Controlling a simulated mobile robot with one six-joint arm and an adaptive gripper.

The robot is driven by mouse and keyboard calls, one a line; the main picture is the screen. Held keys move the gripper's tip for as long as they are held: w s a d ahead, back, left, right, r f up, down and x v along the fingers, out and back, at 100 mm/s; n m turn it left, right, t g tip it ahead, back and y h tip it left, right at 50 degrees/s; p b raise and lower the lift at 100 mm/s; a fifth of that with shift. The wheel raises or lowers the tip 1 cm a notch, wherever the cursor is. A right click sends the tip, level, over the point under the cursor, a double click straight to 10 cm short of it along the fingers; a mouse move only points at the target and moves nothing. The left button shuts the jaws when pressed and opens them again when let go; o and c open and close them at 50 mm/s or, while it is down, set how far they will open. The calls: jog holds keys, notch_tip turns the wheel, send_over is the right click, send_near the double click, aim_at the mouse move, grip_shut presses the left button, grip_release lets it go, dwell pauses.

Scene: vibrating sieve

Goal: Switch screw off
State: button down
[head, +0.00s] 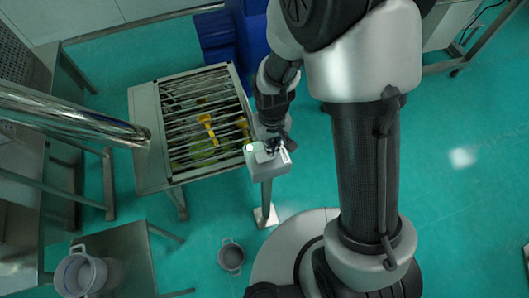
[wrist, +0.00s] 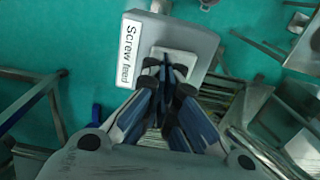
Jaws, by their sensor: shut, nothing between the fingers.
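A grey control box (wrist: 190,25) labelled "Screw feed" fills the top middle of the wrist view. It has a pale switch plate (wrist: 183,58) on its face. The same box shows in the head view (head: 268,170), at the right front corner of the slatted sieve. My gripper (wrist: 167,66) is shut and empty, with its fingertips over the switch plate. The fingers hide most of the switch, so its position cannot be told. I cannot tell whether the fingertips touch it. In the head view my gripper is small and dark, just above the box.
The slatted sieve table (head: 150,140), with yellow items under its bars, stands left of the box. A metal pipe (head: 70,115) reaches in from the left. A bucket (head: 85,272) and a small pot (head: 231,256) are lower left. Green floor is open at right.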

jog(key=shift+f+b, duration=1)
jog(key=shift+f, duration=0.2)
dwell(0.4)
jog(key=shift+r, duration=0.1)
jog(key=shift+r+p, duration=2.7)
jog(key=shift+r, duration=0.8)
